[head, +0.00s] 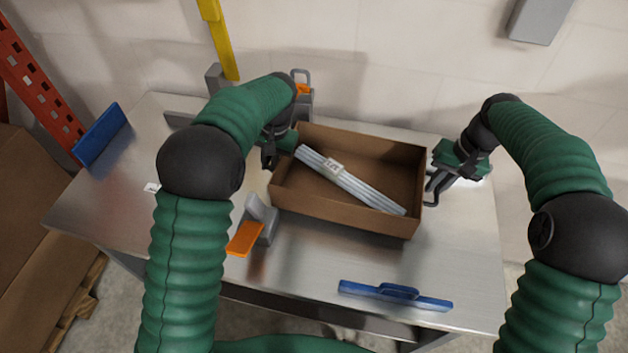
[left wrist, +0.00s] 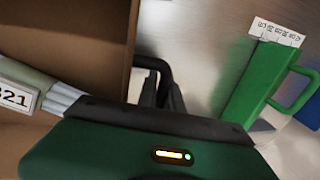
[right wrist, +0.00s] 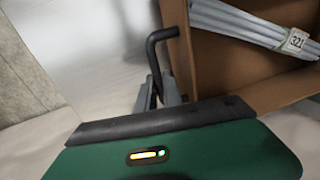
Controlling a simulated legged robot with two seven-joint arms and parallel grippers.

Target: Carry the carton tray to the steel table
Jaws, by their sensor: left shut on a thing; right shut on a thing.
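The brown carton tray (head: 340,214) is over the steel table (head: 320,257); I cannot tell whether it rests on the top or hangs just above it. A bundle of pale grey tubes (head: 365,191) with a white label lies slantwise in it. My left gripper (head: 268,157) is at the tray's left end, shut on its black handle (left wrist: 157,64). My right gripper (head: 434,187) is at the right end, shut on the other black handle (right wrist: 157,38). The label reads 321 in the right wrist view (right wrist: 296,40). My left arm partly hides the table.
A grey device with an orange lever (head: 244,240) stands close to the tray's front left. Another (head: 303,88) stands behind. A blue-handled tool (head: 396,294) lies at the front edge. A blue panel (head: 97,136) stands at left.

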